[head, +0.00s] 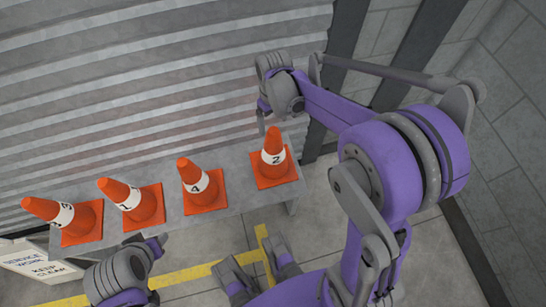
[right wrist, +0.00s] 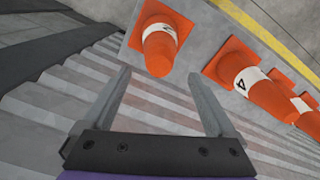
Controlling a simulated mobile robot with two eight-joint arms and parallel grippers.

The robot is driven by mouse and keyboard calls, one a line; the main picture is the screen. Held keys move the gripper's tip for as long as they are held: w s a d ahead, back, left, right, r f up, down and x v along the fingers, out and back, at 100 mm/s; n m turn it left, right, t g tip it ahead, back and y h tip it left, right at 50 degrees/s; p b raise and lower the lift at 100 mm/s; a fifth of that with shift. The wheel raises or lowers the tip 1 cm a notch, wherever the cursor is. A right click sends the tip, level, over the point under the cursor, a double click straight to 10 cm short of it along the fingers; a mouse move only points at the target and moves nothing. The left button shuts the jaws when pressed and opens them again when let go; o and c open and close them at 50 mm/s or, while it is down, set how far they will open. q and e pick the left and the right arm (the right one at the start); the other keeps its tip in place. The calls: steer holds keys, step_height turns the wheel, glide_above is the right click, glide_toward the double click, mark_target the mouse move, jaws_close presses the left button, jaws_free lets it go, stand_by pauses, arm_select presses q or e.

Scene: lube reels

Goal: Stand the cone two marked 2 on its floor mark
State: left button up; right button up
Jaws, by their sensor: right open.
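Cone 2 (head: 273,159), orange with a white band marked 2, stands upright at the right end of a grey bench (head: 235,197). My right gripper (head: 264,122) is up beside the cone's top, on the shutter side, open and empty. In the right wrist view, cone 2 (right wrist: 161,36) shows just ahead, its tip near the gap between the spread fingers (right wrist: 159,76); I see no contact. My left arm's grey and purple joint (head: 120,277) shows at the lower left, but its fingers cannot be made out. No floor mark for cone 2 can be identified.
Cone 4 (head: 200,187) and two more cones (head: 134,204) (head: 66,217) stand left along the bench. A corrugated shutter (head: 130,90) rises behind. Yellow lines (head: 195,272) cross the floor in front. A keep-clear sign (head: 40,266) is at the lower left.

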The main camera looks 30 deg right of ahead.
mark_target(274, 130)
step_height(274, 130, down, 6)
steer(key=shift+r+b, duration=0.15)
steer(key=shift+b, duration=0.45)
steer(key=shift+c, duration=0.4)
jaws_close()
